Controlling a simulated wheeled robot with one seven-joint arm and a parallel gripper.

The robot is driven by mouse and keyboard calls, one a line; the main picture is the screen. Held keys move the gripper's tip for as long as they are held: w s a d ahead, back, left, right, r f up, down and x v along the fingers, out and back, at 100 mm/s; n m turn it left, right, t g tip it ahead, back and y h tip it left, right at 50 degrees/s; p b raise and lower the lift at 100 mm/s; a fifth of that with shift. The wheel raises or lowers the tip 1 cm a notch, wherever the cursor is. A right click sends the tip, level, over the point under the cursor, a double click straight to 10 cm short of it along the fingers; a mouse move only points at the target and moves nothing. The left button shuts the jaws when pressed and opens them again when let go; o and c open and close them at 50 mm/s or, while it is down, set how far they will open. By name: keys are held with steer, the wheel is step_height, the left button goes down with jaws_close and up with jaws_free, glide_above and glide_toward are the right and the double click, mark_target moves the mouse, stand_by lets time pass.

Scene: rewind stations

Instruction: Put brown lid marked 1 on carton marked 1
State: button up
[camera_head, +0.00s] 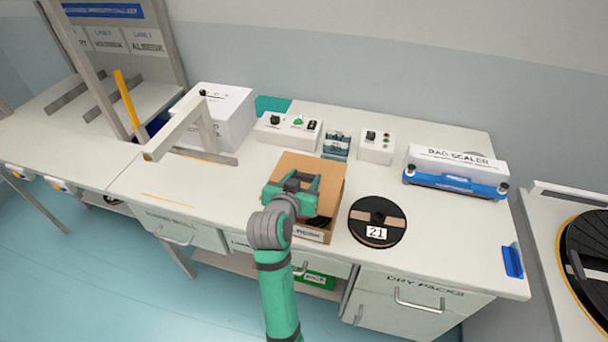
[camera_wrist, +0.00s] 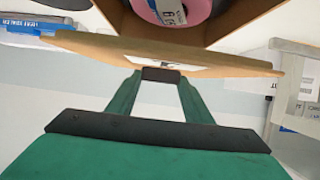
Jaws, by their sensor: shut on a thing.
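My gripper (camera_head: 293,184) is shut on the brown lid (camera_head: 312,166), a flat board that it holds over the open brown carton (camera_head: 329,225). In the wrist view the lid (camera_wrist: 110,46) spans the picture as a thin plate in front of my gripper (camera_wrist: 160,76), with part of a white label showing. The carton (camera_wrist: 235,22) is behind it, with a pink reel inside, apart from the lid at the near side. In the head view the lid and my gripper hide most of the carton's inside. The number 1 is not readable on either.
A black reel marked 21 (camera_head: 378,222) lies right of the carton on the white bench (camera_head: 440,235). Control boxes (camera_head: 289,131) and a small blue-grey device (camera_head: 336,145) stand behind. A bag sealer (camera_head: 456,171) is at right, a white machine (camera_head: 215,118) at left. The bench's front left is clear.

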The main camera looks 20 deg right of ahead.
mark_target(304, 186)
steer(key=shift+f, duration=1.9)
steer(key=shift+w+f, duration=0.1)
steer(key=shift+f, duration=0.1)
steer(key=shift+a, duration=0.1)
steer(key=shift+s+d, duration=0.2)
steer(key=shift+a, duration=0.15)
steer(key=shift+w+a, duration=0.1)
steer(key=shift+w, duration=0.1)
steer(key=shift+s+d, duration=0.2)
steer(key=shift+d, duration=0.1)
